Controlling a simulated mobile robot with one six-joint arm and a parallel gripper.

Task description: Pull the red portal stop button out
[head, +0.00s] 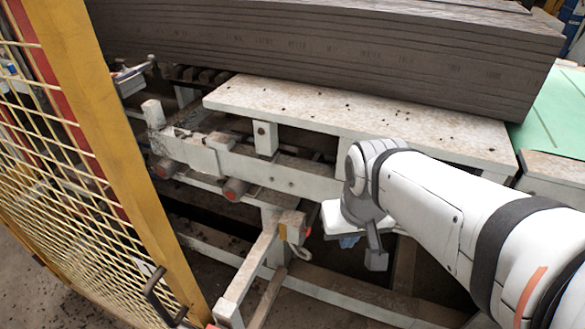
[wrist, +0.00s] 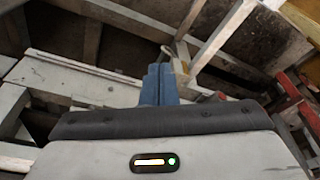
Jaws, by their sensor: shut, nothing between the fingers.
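A small red bit (head: 308,231), which may be the portal stop button, shows beside a worn box (head: 292,226) on top of a pale post in the head view. It is too small to make out its shape or how far out it sits. My gripper (head: 348,242) is just right of it, partly hidden behind my wrist, with blue fingers low over the frame. In the wrist view my blue fingers (wrist: 159,70) are together and empty. A pale post end stands just beyond their tips there; I cannot make out the button in that view.
A yellow mesh fence (head: 130,150) with a dark handle stands at the left. A white steel bench (head: 350,110) bears a stack of brown boards (head: 320,50). White beams and rails surround my gripper. Red framework (wrist: 290,105) shows at the right of the wrist view.

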